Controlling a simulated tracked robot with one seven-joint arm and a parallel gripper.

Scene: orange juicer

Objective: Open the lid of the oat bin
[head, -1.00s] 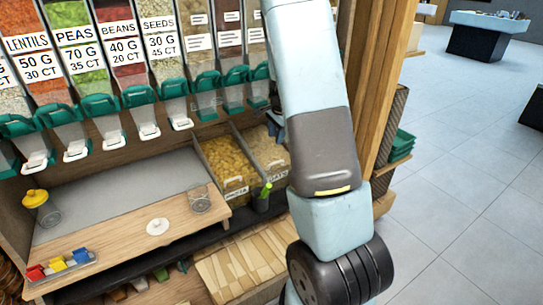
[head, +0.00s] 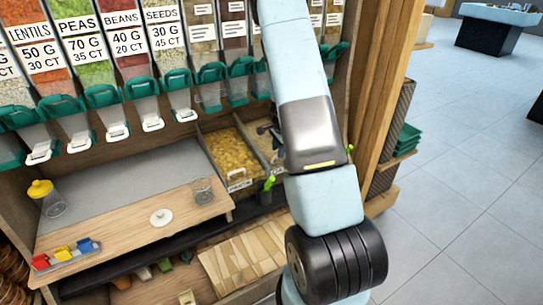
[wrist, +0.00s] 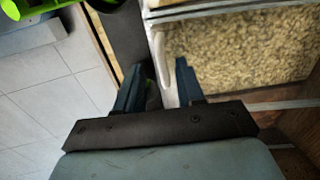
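The oat bin shows in the wrist view as a bin of pale oats (wrist: 245,45) at the upper right, with a white handle (wrist: 161,58) along its edge. Whether a clear lid covers the oats is hard to tell. My gripper (wrist: 161,78) is open, its two dark blue fingers apart, with the white handle reaching between them. I cannot tell if either finger touches it. In the head view my gripper (head: 268,129) is small over the oat bin (head: 257,142), and my arm hides most of that bin.
A bin of yellow pasta (head: 233,157) stands left of the oat bin. A bright green handle (head: 268,183) sticks up at the front. A counter (head: 115,215) holds a glass (head: 202,190) and a yellow-topped jar (head: 46,197). Dispensers hang above; a wooden post (head: 380,90) stands right.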

